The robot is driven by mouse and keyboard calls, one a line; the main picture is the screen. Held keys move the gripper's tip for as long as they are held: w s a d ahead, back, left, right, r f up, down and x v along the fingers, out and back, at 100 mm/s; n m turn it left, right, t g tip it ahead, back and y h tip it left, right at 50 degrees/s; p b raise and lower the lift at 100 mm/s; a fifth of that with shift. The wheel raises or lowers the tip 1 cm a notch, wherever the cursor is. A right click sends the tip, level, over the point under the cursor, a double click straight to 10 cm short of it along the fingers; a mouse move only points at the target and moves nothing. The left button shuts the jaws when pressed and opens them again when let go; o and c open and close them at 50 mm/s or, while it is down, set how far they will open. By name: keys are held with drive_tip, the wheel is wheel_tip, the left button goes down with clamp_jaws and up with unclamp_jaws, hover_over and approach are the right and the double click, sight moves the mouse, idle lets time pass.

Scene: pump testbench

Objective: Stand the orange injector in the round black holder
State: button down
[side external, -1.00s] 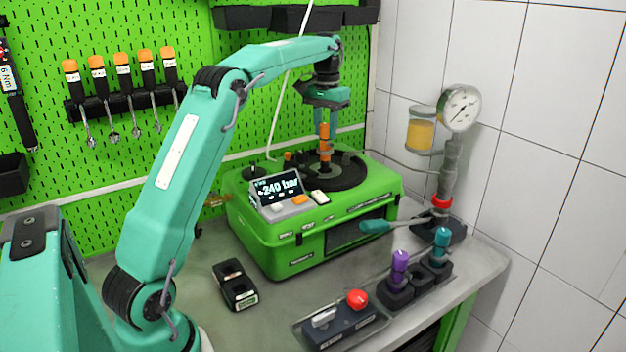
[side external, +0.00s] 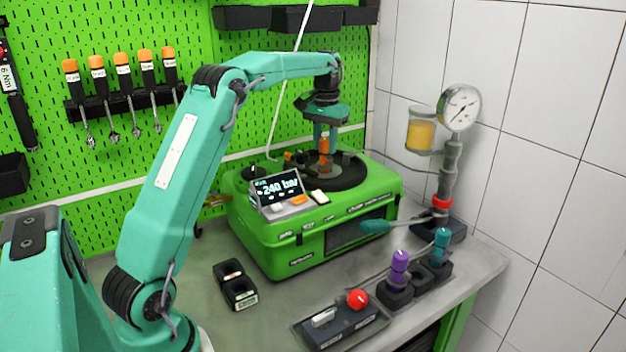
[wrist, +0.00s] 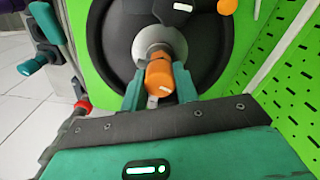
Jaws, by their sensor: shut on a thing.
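The orange injector (side external: 324,146) is upright between the jaws of my gripper (side external: 323,134), which is shut on its upper part. It is over the middle of the round black holder (side external: 351,179) on top of the green testbench. The wrist view also shows the injector's orange cap (wrist: 159,80) between my gripper's green fingers (wrist: 159,74). A pale metal disc lies behind it at the centre of the black holder (wrist: 108,45). The injector's lower end is low at the holder's middle; I cannot tell how far it sits in.
A "240 bar" display (side external: 277,190) stands on the bench's front left corner. Purple (side external: 399,262) and teal (side external: 441,240) injectors stand in black blocks at the front right. A two-hole black block (side external: 235,284) and a red-knob box (side external: 357,299) lie on the table.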

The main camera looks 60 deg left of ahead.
drive_tip(key=shift+f, duration=0.25)
drive_tip(key=c, duration=1.1)
unclamp_jaws()
drive_tip(key=shift+o, duration=0.2)
wheel_tip(320, 180, up, 13)
drive_tip(key=shift+f, duration=0.2)
drive_tip(key=shift+r, duration=0.1)
